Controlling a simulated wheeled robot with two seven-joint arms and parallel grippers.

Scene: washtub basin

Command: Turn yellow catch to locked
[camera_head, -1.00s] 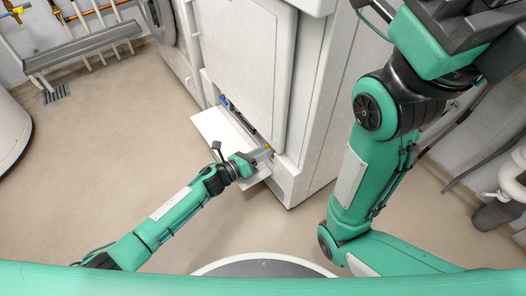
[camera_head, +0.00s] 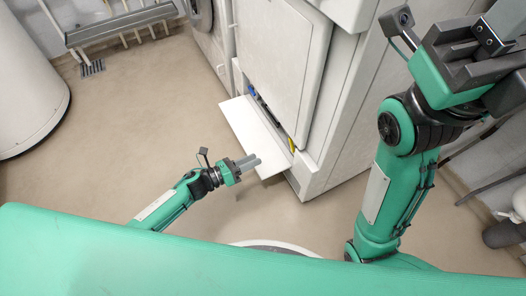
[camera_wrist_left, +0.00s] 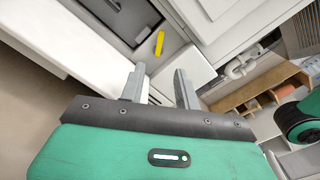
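The yellow catch (camera_head: 291,145) is a small bar at the near end of the recess low on the white machine. In the left wrist view the yellow catch (camera_wrist_left: 159,43) stands nearly upright, slightly tilted, beyond the fingertips. My left gripper (camera_head: 254,162) is clear of it, over the near end of the open white flap. In the left wrist view my left gripper's two grey fingers (camera_wrist_left: 160,80) are apart with nothing between them. My right gripper (camera_head: 482,58) is raised high at the right, far from the catch; its finger gap cannot be made out.
The white flap (camera_head: 245,122) hangs open in front of the recess. A blue part (camera_head: 251,89) sits at the recess's far end. The machine's cabinet (camera_head: 335,125) stands close right of the catch. The beige floor (camera_head: 150,110) to the left is clear.

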